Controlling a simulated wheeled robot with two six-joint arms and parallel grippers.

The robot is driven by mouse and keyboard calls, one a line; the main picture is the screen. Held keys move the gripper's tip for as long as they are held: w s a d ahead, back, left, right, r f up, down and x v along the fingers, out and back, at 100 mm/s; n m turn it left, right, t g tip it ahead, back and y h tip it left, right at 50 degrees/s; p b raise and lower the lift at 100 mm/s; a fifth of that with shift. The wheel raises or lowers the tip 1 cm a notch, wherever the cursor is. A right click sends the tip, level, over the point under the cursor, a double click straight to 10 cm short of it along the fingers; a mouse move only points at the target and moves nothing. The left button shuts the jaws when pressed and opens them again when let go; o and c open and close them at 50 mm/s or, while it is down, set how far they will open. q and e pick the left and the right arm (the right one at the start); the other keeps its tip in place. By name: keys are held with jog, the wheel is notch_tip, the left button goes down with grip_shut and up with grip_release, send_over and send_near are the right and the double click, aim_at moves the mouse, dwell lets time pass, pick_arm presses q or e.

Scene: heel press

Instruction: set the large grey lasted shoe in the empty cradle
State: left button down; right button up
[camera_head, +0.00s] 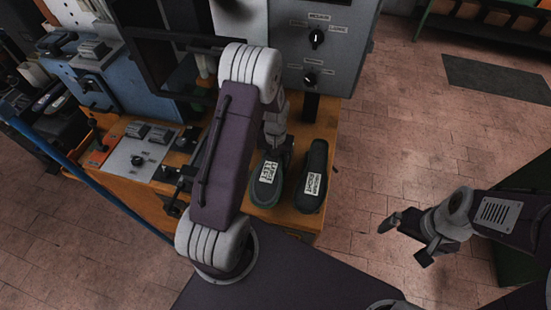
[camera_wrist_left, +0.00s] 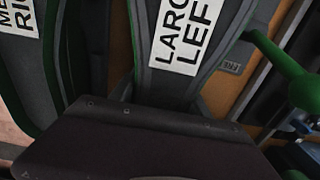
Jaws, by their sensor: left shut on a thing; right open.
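The large grey lasted shoe (camera_head: 262,194), labelled LARGE LEFT, is on the orange bench front, sole up. Its dark grey sole with green edging fills the middle of the left wrist view (camera_wrist_left: 180,85). My left gripper (camera_head: 281,152) is shut on its far end; the fingertips are mostly hidden by the arm and the gripper body. I cannot tell whether the shoe is lifted. My right gripper (camera_head: 405,240) is open and empty over the floor at the right. I cannot pick out the empty cradle; my left arm covers part of the bench.
A second shoe (camera_head: 312,196), labelled MEDIUM RIGHT, lies close to the right. A grey control panel (camera_head: 345,45) with knobs stands behind. A switch plate (camera_head: 140,165) and blue machine housing (camera_head: 135,75) are at left. A green-knobbed lever (camera_wrist_left: 300,92) is beside the shoe. The right floor is mostly clear.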

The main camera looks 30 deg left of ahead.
pick_arm(q)
jog(key=shift+w+f+b, duration=0.1)
jog(key=shift+f+b, duration=0.25)
jog(key=shift+f, duration=0.15)
dwell(0.8)
jog(key=shift+c, duration=2.2)
grip_release()
notch_tip(320, 180, up, 9)
jog(key=shift+f+b, duration=0.1)
jog(key=shift+b, duration=0.4)
